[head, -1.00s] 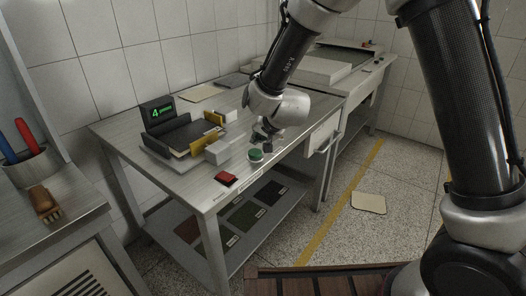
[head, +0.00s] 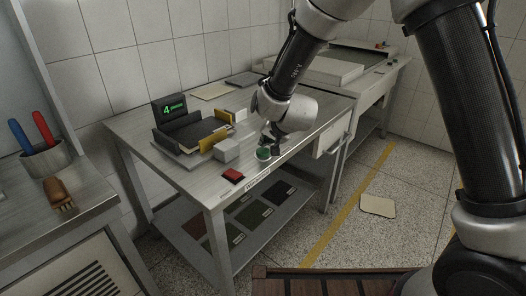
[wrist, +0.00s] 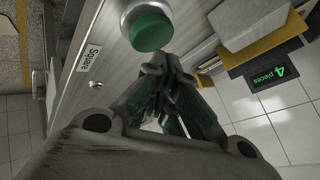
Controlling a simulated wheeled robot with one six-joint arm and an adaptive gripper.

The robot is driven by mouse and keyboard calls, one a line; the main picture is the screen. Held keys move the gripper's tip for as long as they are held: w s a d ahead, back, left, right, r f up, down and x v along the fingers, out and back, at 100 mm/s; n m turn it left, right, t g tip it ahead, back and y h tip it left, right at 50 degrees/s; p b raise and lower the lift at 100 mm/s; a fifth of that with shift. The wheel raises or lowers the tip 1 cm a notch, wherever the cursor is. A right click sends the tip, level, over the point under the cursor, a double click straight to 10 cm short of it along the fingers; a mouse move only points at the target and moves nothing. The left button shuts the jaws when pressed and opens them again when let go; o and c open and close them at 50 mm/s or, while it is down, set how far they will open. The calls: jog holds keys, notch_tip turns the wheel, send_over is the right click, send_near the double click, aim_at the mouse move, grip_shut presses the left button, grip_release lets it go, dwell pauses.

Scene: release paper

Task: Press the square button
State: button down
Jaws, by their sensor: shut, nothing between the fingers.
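A red square button (head: 232,175) lies near the front edge of the steel table (head: 180,185). A green round button (head: 263,153) in a pale ring stands to its right. In the wrist view the green button (wrist: 151,31) is just beyond my fingertips, and a label reading "Square" (wrist: 89,58) is on the table edge beside it. My gripper (head: 270,138) is shut and empty, low over the table right by the green button; its fingers (wrist: 160,75) fill the middle of the wrist view. I cannot tell whether they touch the button. The red button is not visible in the wrist view.
Behind the buttons are a small white block (head: 227,150), a black paper tray with yellow parts (head: 185,135) and a display reading 4 (head: 171,108). A cup with pens (head: 45,158) and a wooden brush (head: 58,193) are on the left counter.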

jog(key=shift+f, duration=0.1)
dwell(0.6)
jog(key=shift+f, duration=0.35)
jog(key=shift+f, duration=0.5)
dwell(0.6)
jog(key=shift+r, duration=0.95)
